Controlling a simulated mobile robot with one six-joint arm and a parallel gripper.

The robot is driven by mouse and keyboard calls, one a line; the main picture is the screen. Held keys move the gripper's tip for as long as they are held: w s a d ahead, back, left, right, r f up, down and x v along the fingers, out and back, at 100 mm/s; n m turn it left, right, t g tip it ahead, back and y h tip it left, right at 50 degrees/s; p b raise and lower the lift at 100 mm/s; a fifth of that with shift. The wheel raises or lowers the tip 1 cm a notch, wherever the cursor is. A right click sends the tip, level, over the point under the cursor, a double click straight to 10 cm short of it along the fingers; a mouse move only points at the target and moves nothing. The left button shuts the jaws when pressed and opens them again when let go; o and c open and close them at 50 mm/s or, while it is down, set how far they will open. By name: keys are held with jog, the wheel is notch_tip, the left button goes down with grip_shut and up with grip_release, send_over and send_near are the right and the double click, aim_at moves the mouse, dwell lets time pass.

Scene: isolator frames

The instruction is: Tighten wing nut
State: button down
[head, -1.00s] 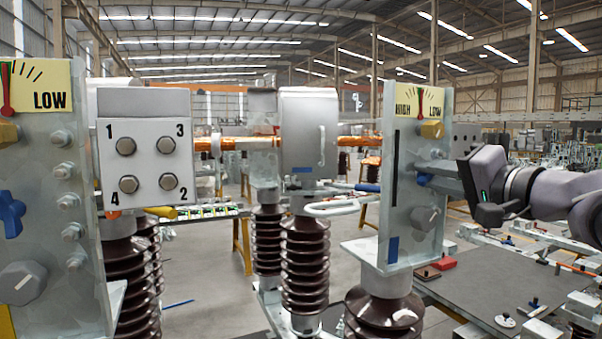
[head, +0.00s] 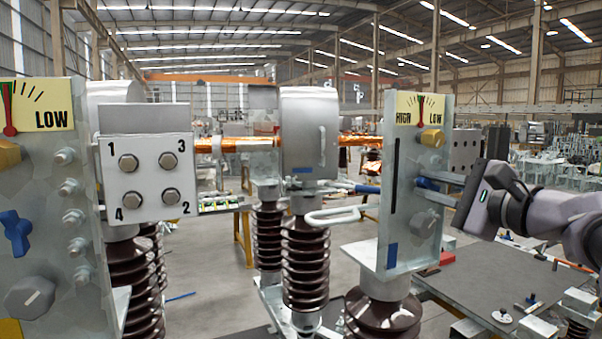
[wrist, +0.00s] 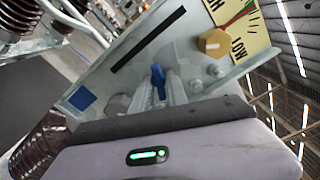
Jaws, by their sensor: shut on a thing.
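The blue wing nut (wrist: 158,77) is on the right metal panel (head: 403,235), below a yellow gold hex knob (head: 431,138). My gripper (wrist: 160,90) is shut on the wing nut, with a finger on each side of it. In the head view my gripper (head: 434,188) reaches in from the right, its fingers tilted, and mostly hides the nut. A HIGH/LOW gauge (head: 419,109) with a red needle tops this panel. A second blue wing nut (head: 15,232) sits on the left panel (head: 45,180), away from my gripper.
A grey knob (head: 427,223) and bolts stand close to the gripped nut. A light-coloured handle loop (head: 335,216) is left of the right panel. A white numbered box (head: 147,165) is beside the left panel. A dark worktable (head: 480,290) lies below my arm.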

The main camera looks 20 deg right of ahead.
jog(key=m+p, duration=0.4)
jog(key=m, duration=0.1)
jog(key=shift+a+m, duration=0.1)
jog(key=shift+m, duration=0.2)
jog(key=m+p, duration=0.3)
jog(key=shift+a+m, duration=0.1)
jog(key=shift+m, duration=0.3)
jog(key=shift+f+m+p, duration=0.1)
jog(key=shift+m+p, duration=0.7)
jog(key=shift+f, duration=0.1)
jog(key=c, duration=1.3)
grip_release()
jog(key=shift+c, duration=0.2)
jog(key=s+d, duration=0.1)
jog(key=s, duration=1.6)
jog(key=shift+s+d, duration=0.15)
jog(key=shift+s, duration=0.05)
